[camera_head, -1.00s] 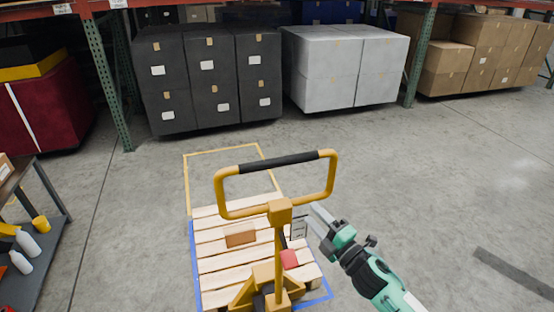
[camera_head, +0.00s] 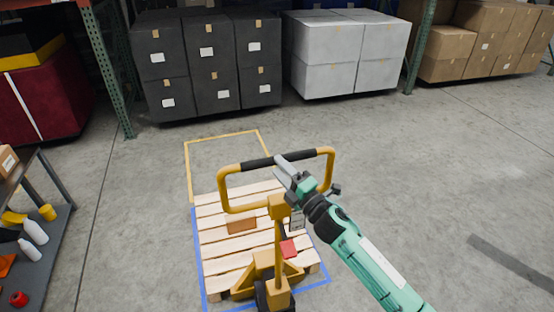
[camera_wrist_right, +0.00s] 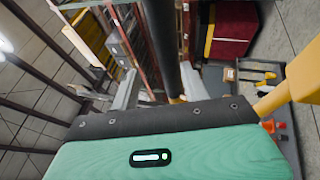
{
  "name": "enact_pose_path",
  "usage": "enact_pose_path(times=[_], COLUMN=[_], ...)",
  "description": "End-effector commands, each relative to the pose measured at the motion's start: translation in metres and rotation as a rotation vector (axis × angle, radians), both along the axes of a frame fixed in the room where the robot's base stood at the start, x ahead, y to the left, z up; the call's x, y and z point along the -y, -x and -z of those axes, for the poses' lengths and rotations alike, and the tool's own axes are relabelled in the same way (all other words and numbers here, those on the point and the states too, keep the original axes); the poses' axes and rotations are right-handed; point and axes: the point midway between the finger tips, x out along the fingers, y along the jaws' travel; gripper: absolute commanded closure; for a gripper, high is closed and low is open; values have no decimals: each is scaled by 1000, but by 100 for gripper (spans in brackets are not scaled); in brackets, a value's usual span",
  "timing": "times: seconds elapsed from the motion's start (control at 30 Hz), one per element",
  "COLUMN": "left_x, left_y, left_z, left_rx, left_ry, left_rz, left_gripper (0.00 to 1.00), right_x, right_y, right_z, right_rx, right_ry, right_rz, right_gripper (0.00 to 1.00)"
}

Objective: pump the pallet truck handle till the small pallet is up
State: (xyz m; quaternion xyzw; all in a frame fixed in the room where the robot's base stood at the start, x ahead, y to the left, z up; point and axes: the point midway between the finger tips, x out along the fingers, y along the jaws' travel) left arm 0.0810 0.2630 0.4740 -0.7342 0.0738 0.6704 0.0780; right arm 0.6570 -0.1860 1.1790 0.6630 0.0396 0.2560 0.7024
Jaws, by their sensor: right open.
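The pallet truck's yellow loop handle (camera_head: 226,190) stands up over the small wooden pallet (camera_head: 222,264), with a black grip (camera_head: 258,164) along its top bar. The yellow mast (camera_head: 278,240) runs down to the truck's base. My right gripper (camera_head: 283,170) is open at the right half of the top bar. In the right wrist view the black grip (camera_wrist_right: 162,45) passes beside a pale finger (camera_wrist_right: 127,90); whether it lies between both fingers I cannot tell. The pallet lies low, within blue floor tape. The left gripper is not in view.
A brown block (camera_head: 241,225) and a red block (camera_head: 288,248) show on the pallet. A yellow floor outline (camera_head: 188,165) lies beyond it. A bench (camera_head: 60,235) with bottles stands left. Black boxes (camera_head: 206,70) and white boxes (camera_head: 330,80) line the back. Floor at right is clear.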

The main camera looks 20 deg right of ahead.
Motion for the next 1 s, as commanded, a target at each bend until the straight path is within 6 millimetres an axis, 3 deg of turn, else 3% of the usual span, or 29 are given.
enact_pose_path(times=[0.2,0.5,0.73,1.0], left_x=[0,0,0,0], left_y=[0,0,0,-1], left_z=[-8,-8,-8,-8], left_rx=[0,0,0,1], left_ry=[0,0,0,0], left_rz=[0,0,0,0], left_gripper=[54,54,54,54], right_x=[-8,-9,-8,-8], right_y=[-16,-17,-17,-17], right_z=[-5,-5,-7,-13], right_rx=[-1,0,4,13], right_ry=[0,0,-1,-2], right_rz=[-1,-1,-1,-2], right_gripper=[54,54,99,100])
